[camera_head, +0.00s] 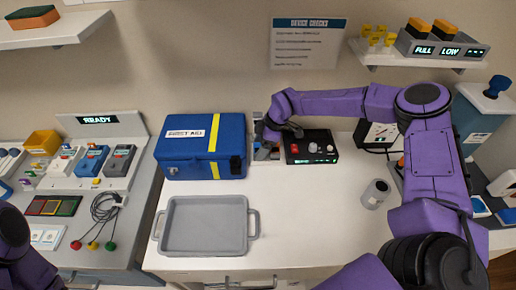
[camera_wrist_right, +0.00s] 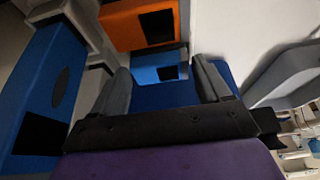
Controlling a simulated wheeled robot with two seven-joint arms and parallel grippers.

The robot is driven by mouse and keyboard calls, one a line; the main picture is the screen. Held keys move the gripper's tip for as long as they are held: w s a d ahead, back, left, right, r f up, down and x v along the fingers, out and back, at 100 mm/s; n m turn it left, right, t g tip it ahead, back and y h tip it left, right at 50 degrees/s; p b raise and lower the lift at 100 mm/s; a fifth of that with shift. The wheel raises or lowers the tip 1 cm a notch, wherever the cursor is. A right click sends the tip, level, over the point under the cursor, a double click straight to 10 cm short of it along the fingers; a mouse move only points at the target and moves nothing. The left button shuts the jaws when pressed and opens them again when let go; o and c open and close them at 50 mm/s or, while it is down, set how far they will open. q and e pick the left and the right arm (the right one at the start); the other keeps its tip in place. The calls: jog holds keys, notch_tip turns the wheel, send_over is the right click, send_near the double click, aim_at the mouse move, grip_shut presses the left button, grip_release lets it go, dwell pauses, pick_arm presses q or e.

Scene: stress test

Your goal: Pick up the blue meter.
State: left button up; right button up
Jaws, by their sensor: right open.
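A blue meter (camera_head: 92,160) stands in the dock under the READY sign in the head view, between a white unit and a dark grey one. My right gripper (camera_head: 268,140) is far to its right, beside the blue first aid box, pointing down. In the right wrist view my right gripper (camera_wrist_right: 170,85) is open. A blue device with a dark screen (camera_wrist_right: 158,68) shows beyond and between its fingers; I cannot tell whether it touches them. An orange device with a dark screen (camera_wrist_right: 140,24) is above it. Of my left arm only purple links show, at the lower left.
The first aid box (camera_head: 206,130) stands close left of my right gripper. A black control box (camera_head: 310,148) is close on its right. A grey tray (camera_head: 205,250) lies in front, and a grey cylinder (camera_head: 376,194) stands farther right. The white table between them is clear.

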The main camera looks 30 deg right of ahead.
jog(key=c, duration=0.8)
